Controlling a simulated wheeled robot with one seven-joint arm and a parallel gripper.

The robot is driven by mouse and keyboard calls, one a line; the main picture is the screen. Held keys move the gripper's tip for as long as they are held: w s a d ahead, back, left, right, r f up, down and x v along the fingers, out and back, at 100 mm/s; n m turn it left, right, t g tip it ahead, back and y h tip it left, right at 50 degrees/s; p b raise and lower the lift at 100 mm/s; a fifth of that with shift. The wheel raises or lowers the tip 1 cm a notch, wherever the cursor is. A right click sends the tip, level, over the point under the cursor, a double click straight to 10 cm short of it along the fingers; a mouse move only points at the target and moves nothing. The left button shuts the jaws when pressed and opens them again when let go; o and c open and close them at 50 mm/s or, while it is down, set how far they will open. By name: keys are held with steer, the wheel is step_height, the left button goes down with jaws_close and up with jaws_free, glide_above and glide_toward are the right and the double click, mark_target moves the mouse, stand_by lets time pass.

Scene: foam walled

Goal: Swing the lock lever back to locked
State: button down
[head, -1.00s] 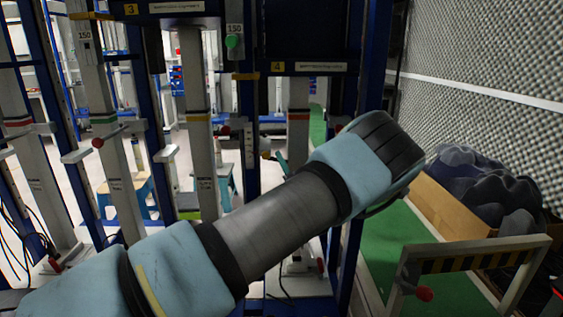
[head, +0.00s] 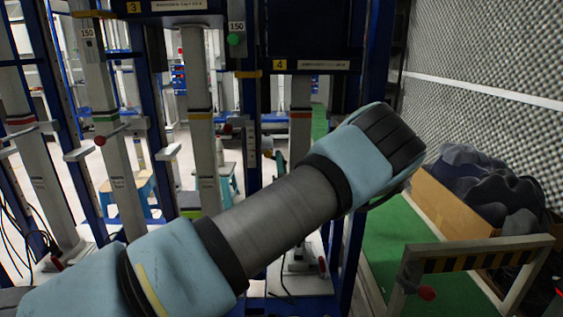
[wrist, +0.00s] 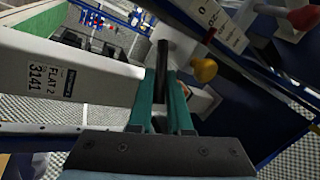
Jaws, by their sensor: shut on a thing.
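In the wrist view the teal fingers of my gripper (wrist: 162,100) are shut around a dark, slim bar, which I take to be the lock lever (wrist: 162,58). The bar stands up between the fingers, beside a pale post-mounted block (wrist: 185,45). A yellow knob (wrist: 204,70) sits just right of the fingers. In the head view my own arm crosses the middle and hides most of the lever. Only a bit of the teal fingers (head: 280,160) shows past the wrist, near a column of the blue frame. The lever's exact angle cannot be told.
Blue frames with pale posts (head: 203,120) and several red-knobbed levers fill the left and centre. A red knob (wrist: 303,18) is at the wrist view's upper right. On the right are a striped barrier (head: 480,260), a cardboard box (head: 455,205) and a foam wall (head: 480,60). Green floor (head: 385,240) lies between.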

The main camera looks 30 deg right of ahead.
steer(key=c, duration=0.8)
jaws_free()
steer(key=shift+c, duration=0.2)
steer(key=b+v, duration=0.3)
steer(key=v, duration=0.8)
steer(key=shift+c, duration=0.2)
